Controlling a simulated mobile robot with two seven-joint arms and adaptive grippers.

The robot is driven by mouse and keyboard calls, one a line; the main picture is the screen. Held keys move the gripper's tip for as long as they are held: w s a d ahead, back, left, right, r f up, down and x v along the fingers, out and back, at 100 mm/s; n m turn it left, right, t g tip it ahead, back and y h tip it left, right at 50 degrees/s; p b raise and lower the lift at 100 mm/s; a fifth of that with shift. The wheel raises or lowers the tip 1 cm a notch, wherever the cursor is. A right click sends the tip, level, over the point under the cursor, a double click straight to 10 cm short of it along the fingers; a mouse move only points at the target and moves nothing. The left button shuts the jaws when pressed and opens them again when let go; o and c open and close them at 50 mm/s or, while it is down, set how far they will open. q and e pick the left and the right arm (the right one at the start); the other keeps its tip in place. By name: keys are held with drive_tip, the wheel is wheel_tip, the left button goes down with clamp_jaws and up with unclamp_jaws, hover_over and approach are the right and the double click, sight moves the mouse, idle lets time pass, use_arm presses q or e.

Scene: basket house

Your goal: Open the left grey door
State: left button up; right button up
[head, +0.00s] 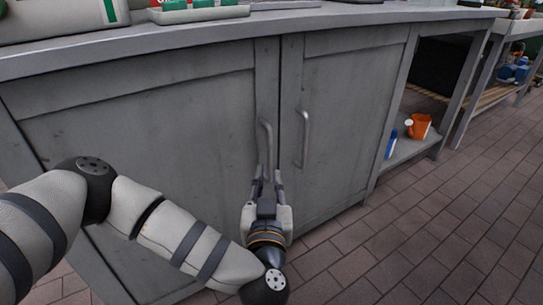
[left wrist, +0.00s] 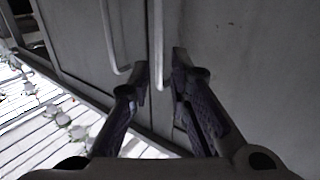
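The left grey door (head: 140,150) is closed and fills the left of the cabinet front in the head view. Its vertical bar handle (head: 267,140) is near its right edge. My left gripper (head: 266,172) is at the lower end of this handle, with its fingers pointing up along the door. In the left wrist view, the two fingers (left wrist: 159,68) are apart, and the lower part of the left door's handle (left wrist: 158,45) shows between their tips. I cannot tell whether they touch it. My right gripper is in neither view.
The right grey door (head: 345,125), also closed, has its own handle (head: 303,138) close by. To the right, an open shelf (head: 408,153) holds an orange container (head: 420,127). Objects stand on the countertop (head: 220,33). The brick floor (head: 420,235) at lower right is clear.

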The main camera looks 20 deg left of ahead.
sight(270, 156)
use_arm(q)
drive_tip(key=b+x, duration=0.1)
drive_tip(key=x, duration=0.2)
drive_tip(key=b+x, duration=0.1)
drive_tip(key=x, duration=0.2)
drive_tip(key=b+x, duration=0.1)
drive_tip(key=x, duration=0.2)
drive_tip(key=shift+f, duration=0.3)
drive_tip(key=shift+w+a+r, duration=0.1)
drive_tip(key=shift+w+r, duration=0.1)
drive_tip(key=shift+w, duration=0.1)
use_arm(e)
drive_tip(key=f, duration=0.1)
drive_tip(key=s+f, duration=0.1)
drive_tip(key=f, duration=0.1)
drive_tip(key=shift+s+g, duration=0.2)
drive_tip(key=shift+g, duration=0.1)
use_arm(q)
drive_tip(key=shift+c, duration=0.3)
clamp_jaws()
